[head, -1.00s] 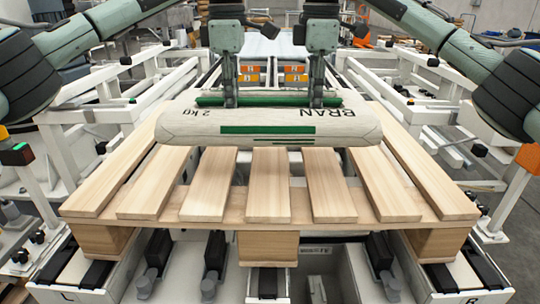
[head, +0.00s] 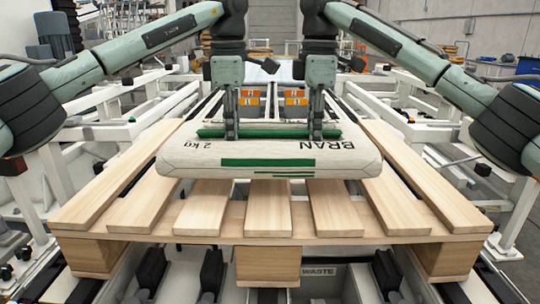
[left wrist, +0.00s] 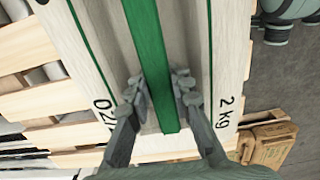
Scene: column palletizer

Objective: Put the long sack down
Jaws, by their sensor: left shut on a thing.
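The long sack (head: 270,160) is pale, marked BRAN and 2 kg, with green bands and a raised green strip along its top. It lies level, crosswise over the front half of the wooden pallet (head: 265,222); I cannot tell whether it touches the slats. My left gripper (head: 231,133) is shut on the green strip at the left part of the sack. My right gripper (head: 316,133) is shut on the same strip further right. In the left wrist view, the fingers (left wrist: 160,95) pinch the strip, with the sack's pale top (left wrist: 228,60) on both sides.
White frame rails (head: 110,130) flank the pallet on both sides. Below its front edge is a bin labelled WASTE (head: 319,271). A brown package (left wrist: 268,146) shows at the lower right of the left wrist view. The front slats are bare.

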